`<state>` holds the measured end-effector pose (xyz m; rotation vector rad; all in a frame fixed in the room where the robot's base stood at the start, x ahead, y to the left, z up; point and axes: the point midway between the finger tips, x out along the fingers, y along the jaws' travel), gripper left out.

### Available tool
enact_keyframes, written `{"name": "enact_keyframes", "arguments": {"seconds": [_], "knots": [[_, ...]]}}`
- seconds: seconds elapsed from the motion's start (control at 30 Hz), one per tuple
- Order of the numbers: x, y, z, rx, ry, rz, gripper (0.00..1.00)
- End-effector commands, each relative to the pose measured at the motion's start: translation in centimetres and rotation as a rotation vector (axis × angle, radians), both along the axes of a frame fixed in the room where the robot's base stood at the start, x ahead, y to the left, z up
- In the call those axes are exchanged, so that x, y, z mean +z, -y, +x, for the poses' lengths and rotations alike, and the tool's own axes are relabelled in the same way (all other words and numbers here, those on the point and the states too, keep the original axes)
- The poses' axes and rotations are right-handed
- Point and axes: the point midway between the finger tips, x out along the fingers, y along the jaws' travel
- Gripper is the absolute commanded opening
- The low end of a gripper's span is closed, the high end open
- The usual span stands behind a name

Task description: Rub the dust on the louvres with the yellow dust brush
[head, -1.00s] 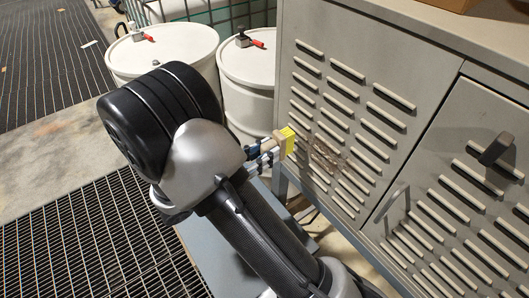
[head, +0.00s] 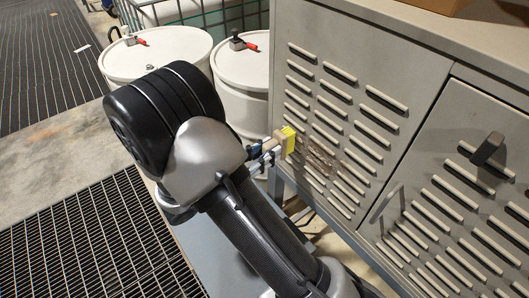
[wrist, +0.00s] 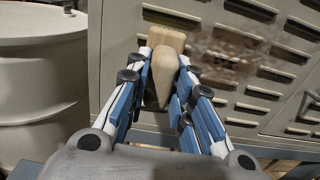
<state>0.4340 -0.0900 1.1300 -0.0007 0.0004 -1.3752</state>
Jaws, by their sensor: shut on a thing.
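The yellow dust brush (head: 288,142) has a pale wooden handle and yellow bristles. My gripper (head: 263,154) is shut on its handle; the wrist view shows the wooden handle (wrist: 164,78) between the blue and white fingers (wrist: 165,90). The bristles face the left part of the louvred cabinet panel; I cannot tell if they touch it. The louvres (head: 338,118) are rows of slanted slots on the grey cabinet. A brown dust patch (head: 318,156) lies on the lower louvres, just right of the brush; it also shows in the wrist view (wrist: 228,50). The bristles are hidden in the wrist view.
Two white drums (head: 158,62) (head: 243,75) stand left of the cabinet, with a wire cage behind. A cabinet door with a dark handle (head: 488,149) is at the right. A brown box (head: 436,5) sits on top. Open floor grating lies at the left.

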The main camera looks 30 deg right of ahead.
Motion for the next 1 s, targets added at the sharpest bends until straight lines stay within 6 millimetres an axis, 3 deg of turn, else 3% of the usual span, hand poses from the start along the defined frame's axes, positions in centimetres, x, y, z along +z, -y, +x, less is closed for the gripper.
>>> {"name": "enact_keyframes", "arguments": {"seconds": [0.37, 0.7, 1.0], "knots": [[0.0, 0.5, -0.1, 0.001, 0.0, -0.001, 0.02], [0.1, 0.8, -2.9, 0.002, 0.0, 0.0, 0.02], [0.0, 1.1, -4.1, 0.001, -0.001, 0.0, 0.02]]}}
